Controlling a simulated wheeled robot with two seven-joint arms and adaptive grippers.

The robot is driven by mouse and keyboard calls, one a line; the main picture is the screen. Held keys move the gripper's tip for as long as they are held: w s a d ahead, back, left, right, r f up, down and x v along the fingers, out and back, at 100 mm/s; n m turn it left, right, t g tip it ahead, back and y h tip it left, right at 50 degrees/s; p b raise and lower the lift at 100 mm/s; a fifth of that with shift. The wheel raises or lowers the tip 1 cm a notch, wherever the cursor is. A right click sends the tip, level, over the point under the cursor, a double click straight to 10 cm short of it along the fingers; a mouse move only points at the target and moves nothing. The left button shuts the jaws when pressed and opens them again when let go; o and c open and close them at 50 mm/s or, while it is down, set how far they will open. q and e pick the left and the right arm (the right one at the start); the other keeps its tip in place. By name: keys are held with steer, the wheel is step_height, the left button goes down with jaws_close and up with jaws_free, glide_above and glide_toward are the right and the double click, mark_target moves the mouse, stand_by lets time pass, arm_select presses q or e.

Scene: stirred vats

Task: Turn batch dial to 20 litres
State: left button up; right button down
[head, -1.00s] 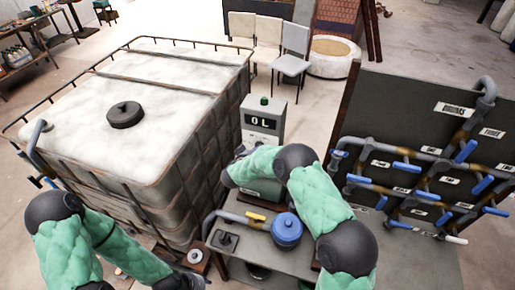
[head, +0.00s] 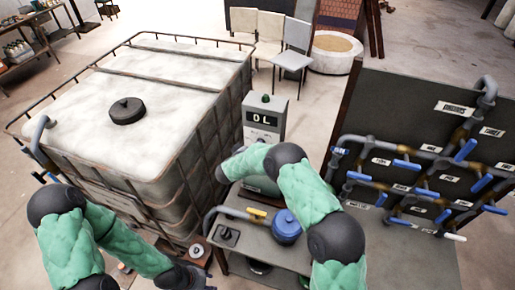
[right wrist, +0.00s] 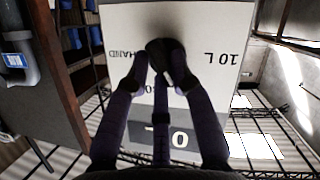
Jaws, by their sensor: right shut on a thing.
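The batch dial (right wrist: 160,48) is a dark round knob on a pale panel in the right wrist view, which shows the panel upside down. My right gripper (right wrist: 160,76) has its fingers closed on the dial, covering part of it. Labels reading "10 L" and "HAND" stand on either side; another is partly hidden by a finger. Which mark the dial points to cannot be told. In the head view the grey control box (head: 263,118) displays "0 L"; my right arm hides its lower part. My left gripper (head: 190,278) is low at the left, its jaw state unclear.
A large white caged tank (head: 180,75) stands left of the control box. A blue-lidded vessel (head: 286,228) and a yellow-handled pipe valve (head: 256,212) are on the bench beside my right arm. A dark panel with blue-handled valves (head: 420,140) stands at the right.

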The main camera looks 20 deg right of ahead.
steer(key=shift+s+f, duration=0.1)
steer(key=shift+f, duration=0.1)
steer(key=c, duration=1.2)
jaws_free()
steer(key=shift+o, duration=0.7)
steer(key=shift+r, duration=0.1)
steer(key=v, duration=1.2)
steer(key=shift+d, duration=0.1)
